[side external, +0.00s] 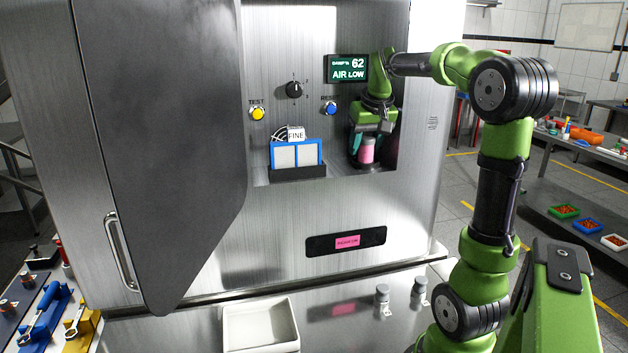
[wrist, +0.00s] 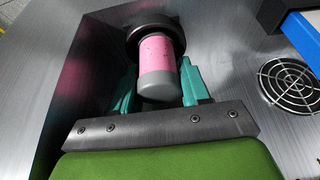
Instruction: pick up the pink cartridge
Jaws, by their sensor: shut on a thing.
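The pink cartridge (side external: 367,150) is a small cylinder with a pink band and grey end, inside the right part of the cabinet's recess. In the wrist view the cartridge (wrist: 157,62) sits between the teal fingers, its far end at a dark round ring (wrist: 150,30). I cannot tell whether it is still seated in that ring. My gripper (side external: 366,143) reaches down into the recess and is shut on the cartridge. In the wrist view my gripper (wrist: 158,85) has a finger on each side of it.
A blue-framed filter block (side external: 297,154) with a FINE tag stands left of my gripper. A display (side external: 347,68) reads AIR LOW. The open cabinet door (side external: 160,140) is at left. A white bin (side external: 260,325) and two small grey cylinders (side external: 382,300) stand below. A round vent (wrist: 289,84) lies at right.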

